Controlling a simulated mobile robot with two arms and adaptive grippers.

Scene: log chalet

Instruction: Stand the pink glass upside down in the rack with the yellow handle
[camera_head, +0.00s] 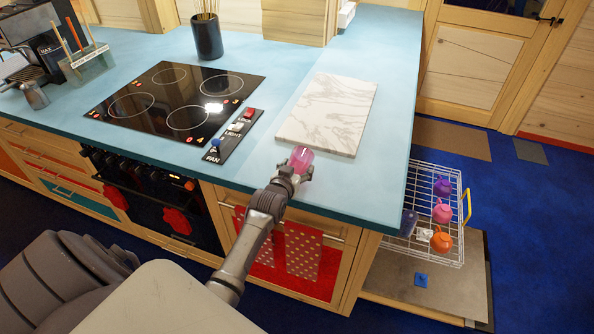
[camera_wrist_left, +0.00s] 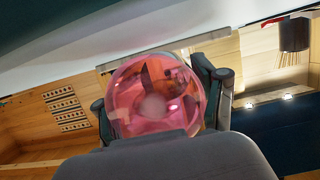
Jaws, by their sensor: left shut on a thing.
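My left gripper (camera_head: 290,176) is shut on the pink glass (camera_head: 301,159) at the front edge of the blue counter, just in front of the marble board. In the left wrist view the pink glass (camera_wrist_left: 155,97) fills the middle, between the two dark fingers of the left gripper (camera_wrist_left: 160,100). Whether the glass touches the counter I cannot tell. The white wire rack (camera_head: 425,176) with the yellow handle (camera_head: 467,208) is pulled out below the counter's right end. My right gripper is not in view.
In the rack are a purple cup (camera_head: 442,187), a pink cup (camera_head: 441,212) and an orange cup (camera_head: 441,240). The marble board (camera_head: 330,112), black hob (camera_head: 172,103) and switch panel (camera_head: 233,137) lie on the counter (camera_head: 388,140). A dark pot (camera_head: 207,37) stands at the back.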

